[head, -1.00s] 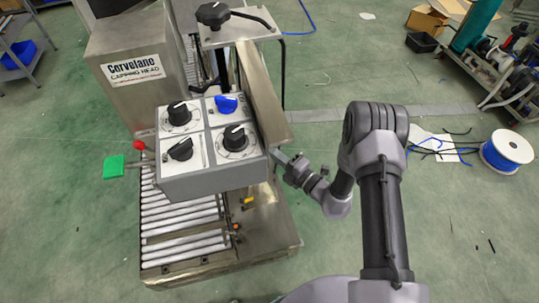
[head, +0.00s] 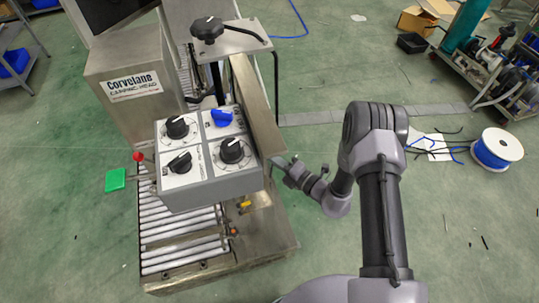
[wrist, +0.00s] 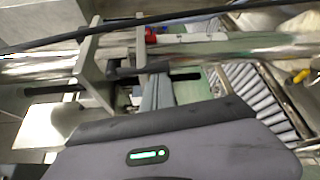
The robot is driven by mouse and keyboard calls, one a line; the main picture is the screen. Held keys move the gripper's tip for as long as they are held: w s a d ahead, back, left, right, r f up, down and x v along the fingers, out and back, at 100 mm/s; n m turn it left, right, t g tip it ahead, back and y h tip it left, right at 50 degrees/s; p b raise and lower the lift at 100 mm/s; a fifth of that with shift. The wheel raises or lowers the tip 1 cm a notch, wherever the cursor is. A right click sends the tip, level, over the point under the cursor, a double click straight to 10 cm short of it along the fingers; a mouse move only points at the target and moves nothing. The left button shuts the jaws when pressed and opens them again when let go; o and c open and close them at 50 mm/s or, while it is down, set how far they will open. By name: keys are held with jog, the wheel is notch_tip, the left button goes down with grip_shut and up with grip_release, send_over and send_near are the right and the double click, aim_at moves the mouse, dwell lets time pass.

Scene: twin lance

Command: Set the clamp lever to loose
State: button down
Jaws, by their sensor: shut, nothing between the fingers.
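A black handle (wrist: 140,72) lies across the metal column in the wrist view, between pale brackets; it may be the clamp lever, but I cannot confirm this or read its setting. My gripper (wrist: 158,80) is shut and empty, just below this handle in the picture; contact cannot be judged.
The control box (head: 212,190) carries black dials and a blue knob (head: 221,118). Rollers (head: 180,230) lie below. Open floor (head: 450,230) is on the right, with a cable spool (head: 497,148).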

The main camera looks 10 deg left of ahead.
jog(key=w+d+r+n+h+p, duration=0.2)
jog(key=d+r+n+h+p, duration=0.3)
jog(key=p, duration=0.4)
jog(key=shift+w+d+r+n+h, duration=0.4)
jog(key=shift+n+h, duration=0.3)
jog(key=shift+n, duration=0.5)
jog(key=shift+a+r, duration=0.1)
jog(key=shift+r, duration=0.1)
jog(key=p+v, duration=0.3)
jog(key=v, duration=1.4)
jog(key=shift+s, duration=0.4)
jog(key=shift+f, duration=0.2)
